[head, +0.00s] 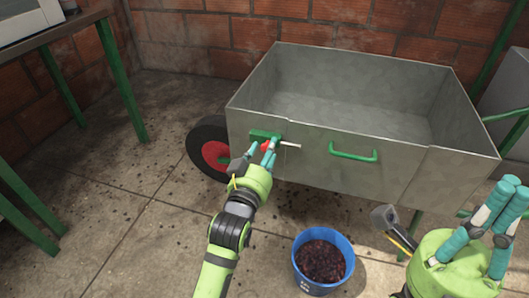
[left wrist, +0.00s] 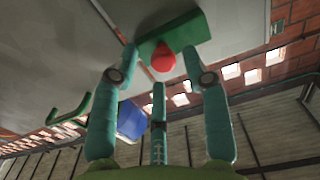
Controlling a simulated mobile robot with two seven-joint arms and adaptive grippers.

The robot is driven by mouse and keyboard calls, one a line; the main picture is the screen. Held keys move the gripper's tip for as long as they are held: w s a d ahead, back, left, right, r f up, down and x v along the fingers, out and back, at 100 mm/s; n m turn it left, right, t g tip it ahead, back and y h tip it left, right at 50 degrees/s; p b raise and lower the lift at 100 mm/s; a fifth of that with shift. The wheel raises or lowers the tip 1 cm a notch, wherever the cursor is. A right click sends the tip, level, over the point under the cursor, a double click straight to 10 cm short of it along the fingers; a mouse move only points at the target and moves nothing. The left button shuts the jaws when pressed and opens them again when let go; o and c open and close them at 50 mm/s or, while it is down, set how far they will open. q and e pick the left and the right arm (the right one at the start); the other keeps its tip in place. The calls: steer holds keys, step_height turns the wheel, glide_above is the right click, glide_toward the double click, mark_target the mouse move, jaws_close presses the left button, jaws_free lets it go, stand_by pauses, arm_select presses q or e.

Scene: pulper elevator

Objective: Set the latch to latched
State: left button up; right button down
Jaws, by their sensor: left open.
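The latch is a green plate (head: 263,135) with a red knob (head: 267,146) and a thin pale rod (head: 289,145), on the front wall of a grey metal cart (head: 330,172). My left gripper (head: 262,152) is at the knob, and its fingers partly hide it. In the left wrist view the red knob (left wrist: 163,60) lies between the spread fingertips of the left gripper (left wrist: 160,62), with the green plate (left wrist: 172,33) behind it. I cannot tell whether a finger touches it. My right gripper (head: 515,190) is at the right edge, away from the latch, and its opening is unclear.
A green handle (head: 353,155) is on the cart wall right of the latch. A blue bucket (head: 347,243) of dark fruit stands on the floor below. A black wheel with a red hub (head: 215,154) is left of the latch. A green-legged table (head: 122,85) stands at the left.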

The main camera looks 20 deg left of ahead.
arm_select(q)
steer(key=shift+s, duration=0.1)
steer(key=s, duration=1.2)
steer(key=shift+a, duration=0.2)
steer(key=shift+w, duration=0.1)
